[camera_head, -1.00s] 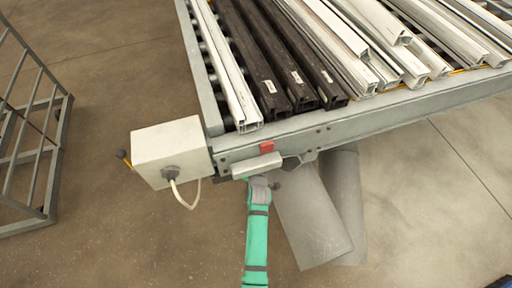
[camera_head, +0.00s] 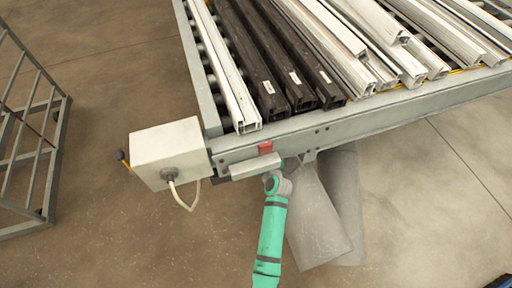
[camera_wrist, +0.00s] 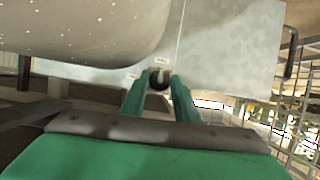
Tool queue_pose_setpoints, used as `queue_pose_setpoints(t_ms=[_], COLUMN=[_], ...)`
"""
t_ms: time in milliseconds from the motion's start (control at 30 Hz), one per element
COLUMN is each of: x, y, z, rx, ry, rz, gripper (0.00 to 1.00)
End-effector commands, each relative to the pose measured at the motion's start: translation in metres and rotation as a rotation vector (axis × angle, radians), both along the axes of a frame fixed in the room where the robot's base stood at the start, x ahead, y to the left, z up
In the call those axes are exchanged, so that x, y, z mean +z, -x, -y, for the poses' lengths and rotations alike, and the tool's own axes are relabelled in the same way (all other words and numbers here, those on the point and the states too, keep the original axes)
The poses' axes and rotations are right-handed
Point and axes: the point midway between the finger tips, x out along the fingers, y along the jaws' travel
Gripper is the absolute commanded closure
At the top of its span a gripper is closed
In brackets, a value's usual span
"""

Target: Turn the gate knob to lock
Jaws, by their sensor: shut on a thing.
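In the wrist view, my gripper (camera_wrist: 157,88) has its two green fingers closed on a small dark round knob (camera_wrist: 157,75) in front of a grey metal plate. I take this for the gate knob. Most of the knob is hidden between the fingertips, and its turn angle cannot be read. In the head view, my green arm reaches up to the front left corner of the roller table, below a light grey bar (camera_head: 256,167). The fingers and knob are hidden there.
The table frame (camera_head: 380,107) carries white and dark profiles. A white box (camera_head: 165,148) with a cable hangs at its left corner, and a red block (camera_head: 265,147) sits above the bar. Grey cylinders (camera_head: 318,220) stand right of my arm. A metal rack (camera_head: 40,150) is at left.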

Motion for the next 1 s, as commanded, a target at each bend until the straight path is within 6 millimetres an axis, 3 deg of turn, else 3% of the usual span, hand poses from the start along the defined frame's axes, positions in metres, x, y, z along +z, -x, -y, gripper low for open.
queue_pose_setpoints(t_ms=[633,667,700,1000], x=[0.0000,0.0000,0.0000,0.0000], y=[-0.0002,-0.0002,-0.0002,0.0002], z=[-0.0001,-0.0001,-0.0001,0.0005], rx=[0.000,0.000,0.000,-0.001], ry=[-0.045,-0.045,-0.044,-0.044], rz=[-0.015,-0.015,-0.014,-0.014], gripper=[0.95,0.65,0.56,0.54])
